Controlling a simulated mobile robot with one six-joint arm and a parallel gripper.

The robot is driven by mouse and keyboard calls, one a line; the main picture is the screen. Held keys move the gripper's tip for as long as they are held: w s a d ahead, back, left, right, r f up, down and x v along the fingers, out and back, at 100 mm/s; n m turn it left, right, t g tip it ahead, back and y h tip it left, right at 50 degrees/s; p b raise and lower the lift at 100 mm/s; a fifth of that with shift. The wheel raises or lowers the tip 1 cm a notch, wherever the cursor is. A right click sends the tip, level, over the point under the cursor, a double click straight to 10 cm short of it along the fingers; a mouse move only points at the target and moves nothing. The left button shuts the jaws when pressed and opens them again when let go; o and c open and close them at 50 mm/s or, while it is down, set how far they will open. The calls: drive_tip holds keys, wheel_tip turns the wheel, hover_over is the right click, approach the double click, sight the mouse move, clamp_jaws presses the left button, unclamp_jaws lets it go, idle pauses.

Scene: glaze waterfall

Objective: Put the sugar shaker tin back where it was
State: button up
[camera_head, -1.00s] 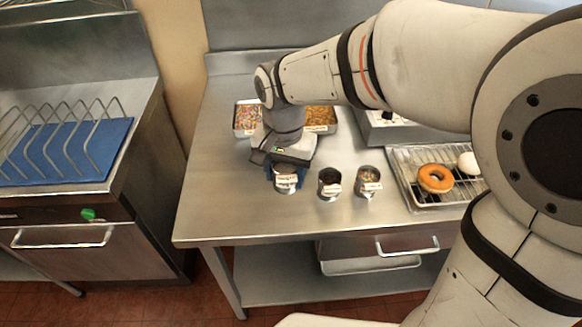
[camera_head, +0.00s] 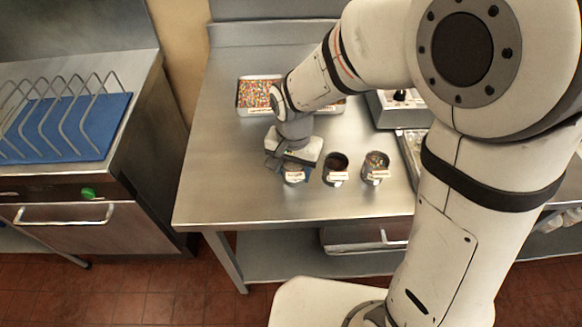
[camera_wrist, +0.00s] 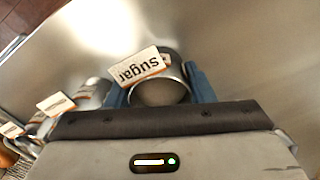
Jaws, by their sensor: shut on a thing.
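The sugar shaker tin (camera_wrist: 172,62) is a small round metal tin with a white label reading "sugar" in the wrist view. My gripper (camera_wrist: 160,85) has its blue fingers on both sides of the tin, shut on it. In the head view my gripper (camera_head: 288,168) is low over the table's front left part, and the tin (camera_head: 293,179) shows below it with its label facing front. The tin is upright, at the left end of a row with two other tins. Whether its base touches the table is hard to tell.
A dark-filled tin (camera_head: 336,168) and a sprinkle-filled tin (camera_head: 376,167) stand close to the right. A tray of colored sprinkles (camera_head: 258,93) is behind. The steel table (camera_head: 225,190) is clear to the left and front. A blue mat with a wire rack (camera_head: 60,125) is farther left.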

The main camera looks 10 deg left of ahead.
drive_tip(key=shift+s+f, duration=0.1)
drive_tip(key=shift+f, duration=0.1)
drive_tip(key=o, duration=1)
drive_tip(key=shift+o, duration=0.2)
wheel_tip(320, 180, up, 12)
drive_tip(key=s+d+n+t, duration=0.1)
drive_tip(key=s+d, duration=0.2)
drive_tip(key=d, duration=0.8)
drive_tip(key=s+d+r+t, duration=0.1)
drive_tip(key=s+d, duration=0.3)
drive_tip(key=d, duration=0.8)
drive_tip(key=shift+s+n+t, duration=0.15)
drive_tip(key=shift+n+t, duration=0.25)
